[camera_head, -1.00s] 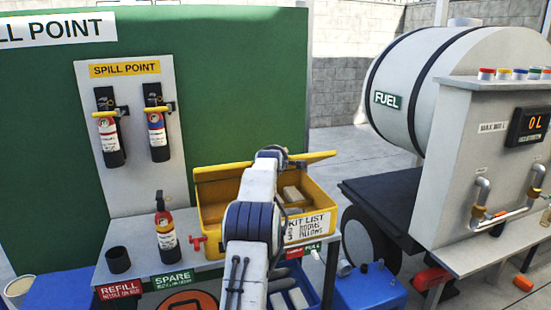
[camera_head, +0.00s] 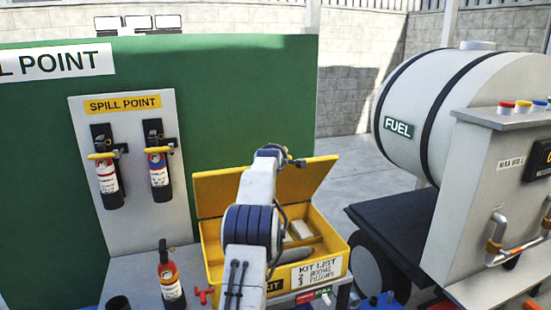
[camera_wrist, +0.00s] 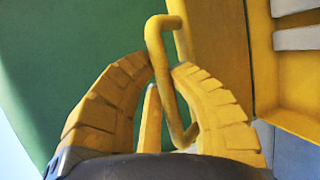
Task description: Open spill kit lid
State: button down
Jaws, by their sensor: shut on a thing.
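The spill kit is a yellow box (camera_head: 212,258) with a "KIT LIST" label (camera_head: 318,271) on its front. Its yellow lid (camera_head: 315,178) is raised, standing steeply up along the back edge. Pale items and a dark item lie inside, partly hidden by my arm. In the wrist view my gripper (camera_wrist: 162,66) has its two ridged yellow fingers closed around a bent yellow bar handle (camera_wrist: 168,88). The lid (camera_wrist: 218,55) is right beside the handle. In the head view my arm's end is at the lid, and the fingers are hidden.
A green wall (camera_head: 250,90) stands behind the kit, with a board of two extinguishers (camera_head: 160,175) at left. A loose extinguisher (camera_head: 170,280) and a red tap-like part (camera_head: 203,295) are left of the box. A fuel tank (camera_head: 455,100) stands at right.

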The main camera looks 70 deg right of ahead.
dwell(0.4)
jog(key=c, duration=1.1)
grip_release()
jog(key=shift+d, duration=0.1)
jog(key=shift+v, duration=6)
jog(key=shift+o, duration=0.3)
